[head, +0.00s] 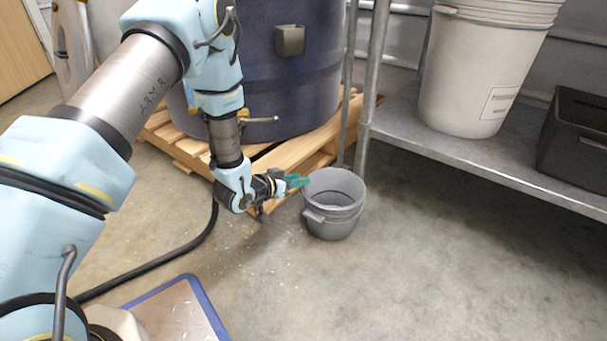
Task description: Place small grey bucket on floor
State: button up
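The small grey bucket (333,222) is upright in the middle of the view, just in front of the shelf's metal post. It appears to be at floor level, but I cannot tell for sure whether its base touches the floor. My gripper (298,181) comes from the left, with its green fingertips at the bucket's left rim. The fingers are too small to show whether they are shut on the rim or apart. The concrete floor (420,270) lies around and in front of the bucket.
A large dark blue drum (290,85) stands on a wooden pallet (285,155) behind my gripper. A metal shelf (480,165) at right holds a white bucket (475,75) and a black bin (580,140). Floor at front right is clear.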

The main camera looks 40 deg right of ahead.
jog(key=p+v, duration=0.3)
jog(key=v, duration=0.5)
jog(key=shift+a+r+p, duration=0.25)
jog(key=shift+a+p, duration=0.1)
jog(key=shift+p, duration=0.05)
jog(key=shift+s, duration=0.1)
jog(key=w+a+r+n+t+y, duration=0.1)
jog(key=w+a+r+n+y, duration=0.15)
jog(key=w+a+r, duration=0.35)
jog(key=w+a+r+n+t+y, duration=0.1)
jog(key=w+a+n+y, duration=0.2)
jog(key=a, duration=0.5)
jog(key=w+a+r+n+t+y, duration=0.1)
jog(key=w+a+r+y, duration=0.35)
jog(key=a, duration=0.25)
jog(key=s+a+r+n+g+y, duration=0.1)
jog(key=s+a+r+n+g, duration=0.1)
jog(key=s+a, duration=0.4)
jog(key=s+a+r+n+g+y, duration=0.2)
jog(key=s+a+r+n, duration=0.2)
jog(key=s+a+r, duration=0.3)
jog(key=a, duration=0.5)
jog(key=shift+a+r, duration=0.15)
jog(key=shift+a, duration=0.25)
jog(key=shift+s+n, duration=0.15)
jog(key=shift+n, duration=0.1)
